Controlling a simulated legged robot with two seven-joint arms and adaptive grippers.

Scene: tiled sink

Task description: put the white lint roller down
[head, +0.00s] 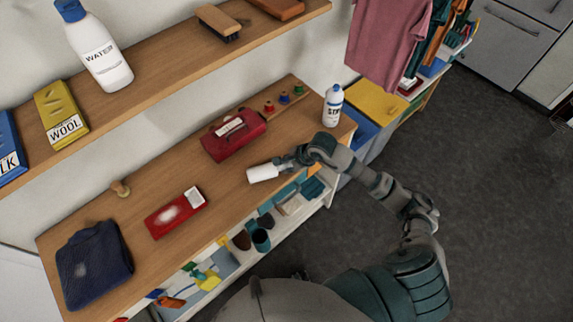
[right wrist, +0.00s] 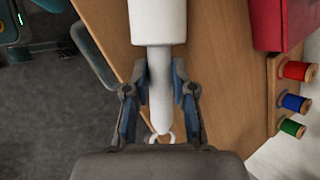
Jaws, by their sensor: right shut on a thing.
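The white lint roller (head: 263,173) is in my right gripper (head: 282,163), over the front part of the wooden counter in the head view. In the right wrist view, the right gripper (right wrist: 160,95) is shut on the handle of the lint roller (right wrist: 158,22), with a finger on each side. The roller's head points away from the gripper. I cannot tell whether the roller touches the counter (head: 225,195). My left gripper is not in view.
A red item with white (head: 175,213) and dark folded cloth (head: 94,264) lie left. Counter between the red items is clear.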

